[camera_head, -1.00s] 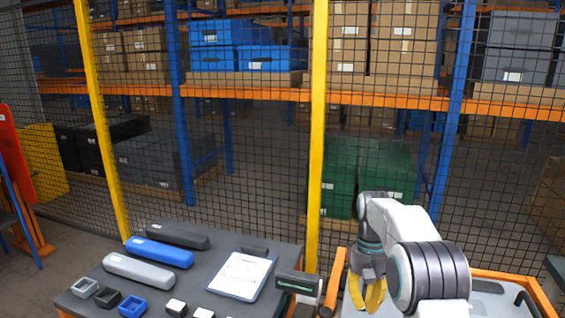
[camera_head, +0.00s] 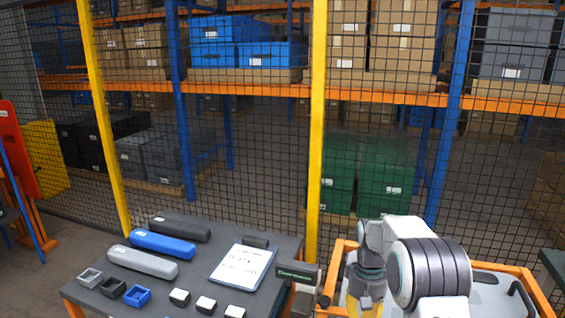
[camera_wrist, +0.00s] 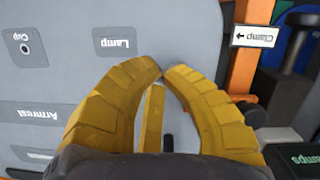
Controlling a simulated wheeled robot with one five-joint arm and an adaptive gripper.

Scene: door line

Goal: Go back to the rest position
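My gripper (camera_wrist: 162,72) has yellow curved fingers whose tips come together in the wrist view, with a thin yellow piece between them. No object shows in its grasp. In the head view its yellow fingers (camera_head: 364,310) show only partly at the bottom edge, below my bent arm. It hangs over a light grey board (camera_wrist: 75,75) with the labels "Lamp" (camera_wrist: 117,41), "Cup" (camera_wrist: 24,44) and "Armrest". I cannot tell the gap between the fingers and the board. A short dark peg-like shape (camera_wrist: 168,143) shows below the tips.
A dark table (camera_head: 205,262) on the left holds long handles, small trays, blocks and a white sheet (camera_head: 242,267). An orange-framed cart (camera_head: 490,268) is under my arm. A mesh fence with yellow posts (camera_head: 317,150) stands behind, with shelving beyond.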

